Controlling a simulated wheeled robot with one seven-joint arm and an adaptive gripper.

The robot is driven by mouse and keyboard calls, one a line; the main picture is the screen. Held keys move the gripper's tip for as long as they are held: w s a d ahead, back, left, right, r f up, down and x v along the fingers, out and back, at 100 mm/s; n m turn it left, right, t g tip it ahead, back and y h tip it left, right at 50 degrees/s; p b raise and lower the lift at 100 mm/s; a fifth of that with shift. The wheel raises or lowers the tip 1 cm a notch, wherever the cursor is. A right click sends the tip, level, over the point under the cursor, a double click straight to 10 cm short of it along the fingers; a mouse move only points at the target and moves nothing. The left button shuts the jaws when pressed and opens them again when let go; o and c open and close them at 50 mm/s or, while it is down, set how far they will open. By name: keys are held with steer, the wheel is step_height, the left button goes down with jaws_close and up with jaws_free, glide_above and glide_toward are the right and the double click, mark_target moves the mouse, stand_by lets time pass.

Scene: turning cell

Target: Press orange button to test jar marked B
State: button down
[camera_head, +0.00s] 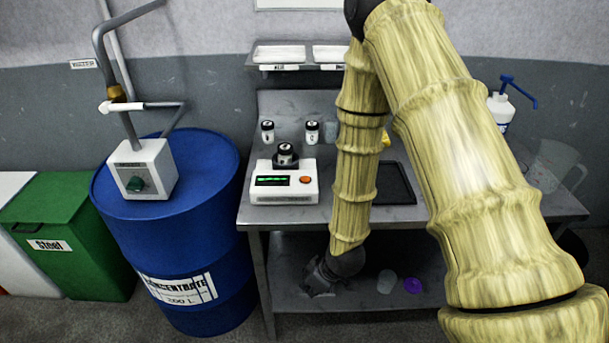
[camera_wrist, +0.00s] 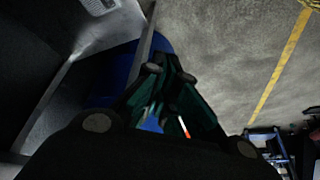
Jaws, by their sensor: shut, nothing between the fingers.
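A white tester box (camera_head: 263,193) with a lit green display stands on the steel table. Its orange button (camera_head: 305,180) is on the right of its top face. A black-lidded jar (camera_head: 285,153) sits on the tester's dark top; I cannot read its mark. Two similar jars, a left one (camera_head: 267,132) and a right one (camera_head: 312,132), stand behind; their letters are too small to be sure of. My gripper (camera_head: 318,283) is low, below the tabletop's front edge, apart from the tester. In the wrist view its fingers (camera_wrist: 160,68) are shut and empty.
A blue drum (camera_head: 170,240) with a pump stands left of the table, beside a green bin (camera_head: 65,235). A dark tray (camera_head: 394,184) lies right of the tester, partly behind my arm. A cup (camera_head: 387,281) and a purple item (camera_head: 413,285) are on the lower shelf.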

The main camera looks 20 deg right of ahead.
steer(key=w+r+n, duration=0.1)
steer(key=w+r, duration=0.2)
steer(key=r, duration=0.2)
steer(key=w+a+r+n+t+p, duration=0.1)
steer(key=w+r+n, duration=0.1)
steer(key=w+r, duration=0.2)
steer(key=w+r+n+y, duration=0.1)
steer(key=w+r+n, duration=0.1)
steer(key=w+r, duration=0.2)
steer(key=shift+a+r+t+p, duration=0.15)
steer(key=shift+a+r+t, duration=0.05)
steer(key=shift+r, duration=0.2)
steer(key=shift+a+r+t+p, duration=0.15)
steer(key=shift+r+t, duration=0.05)
steer(key=shift+r, duration=0.2)
step_height(320, 180, up, 16)
steer(key=n+t+p, duration=0.2)
steer(key=t+p, duration=0.1)
glide_above(303, 180)
steer(key=shift+r, duration=0.2)
step_height(303, 180, down, 7)
steer(key=b, duration=0.5)
steer(key=shift+b, duration=0.35)
steer(key=shift+f+b, duration=0.5)
steer(key=shift+f, duration=0.45)
steer(key=shift+f, duration=0.4)
